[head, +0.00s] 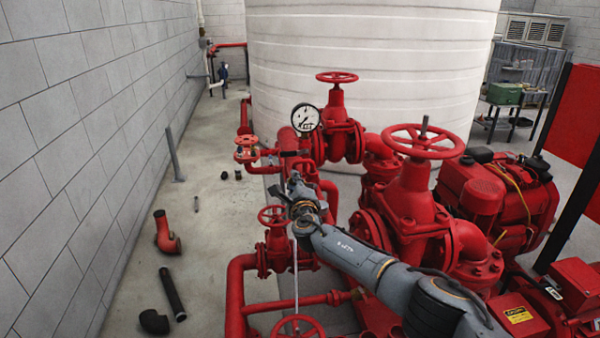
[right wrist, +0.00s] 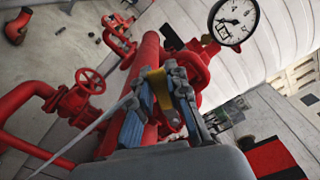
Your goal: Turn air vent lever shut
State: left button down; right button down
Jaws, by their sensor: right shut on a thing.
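The air vent lever is a small yellow handle (right wrist: 158,88) in the right wrist view. It stands between the two fingers of my right gripper (right wrist: 162,82), in front of a thick red pipe. My right gripper is shut on it. In the head view my right gripper (head: 293,186) is over the red pipework, just below the pressure gauge. There the lever is hidden or too small to make out. My left gripper is in neither view.
A pressure gauge (head: 305,118) stands close behind the gripper. A small red handwheel (head: 272,216) is just left, and a large red handwheel (head: 423,141) is to the right. Loose pipe pieces (head: 172,293) lie on the floor by the wall. A white tank (head: 390,60) stands behind.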

jog(key=f+n, duration=0.1)
jog(key=n, duration=0.1)
jog(key=shift+f+n+p, duration=0.15)
jog(key=shift+n+p, duration=0.15)
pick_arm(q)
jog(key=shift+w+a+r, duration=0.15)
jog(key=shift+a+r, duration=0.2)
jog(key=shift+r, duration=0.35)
pick_arm(e)
jog(key=shift+f+n, duration=0.7)
jog(key=shift+n, duration=0.4)
jog(key=c, duration=1.3)
grip_release()
jog(key=shift+f, duration=0.1)
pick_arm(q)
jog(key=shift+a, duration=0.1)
pick_arm(e)
jog(key=shift+o, duration=0.2)
jog(key=s+d, duration=0.2)
jog(key=s, duration=1)
